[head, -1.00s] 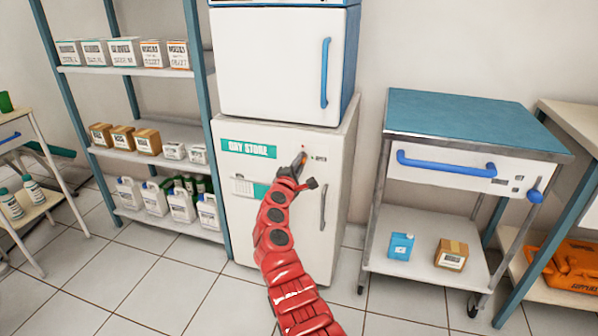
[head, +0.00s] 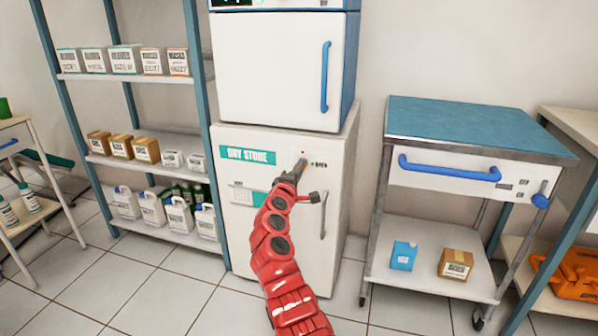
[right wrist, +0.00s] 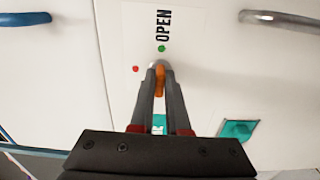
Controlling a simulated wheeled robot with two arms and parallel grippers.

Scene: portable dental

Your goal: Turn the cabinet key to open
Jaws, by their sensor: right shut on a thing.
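The white cabinet (head: 240,225) with the green DRY STORE label stands in the middle of the head view, its door shut. My right gripper (head: 299,169) is at the lock on its upper right front. In the right wrist view, my right gripper (right wrist: 160,85) is shut on the orange key (right wrist: 159,80), which sits at the lock. A green dot (right wrist: 161,48) beside the word OPEN is just past the fingertips, in line with the key. A red dot (right wrist: 135,69) is to their left. The fingers hide part of the key and lock. My left gripper is not in view.
The cabinet's vertical handle (head: 323,214) is right of my arm. A white unit with a blue handle (head: 325,77) stands on top. A blue-topped cart (head: 470,125) is to the right and a stocked shelf rack (head: 130,75) to the left.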

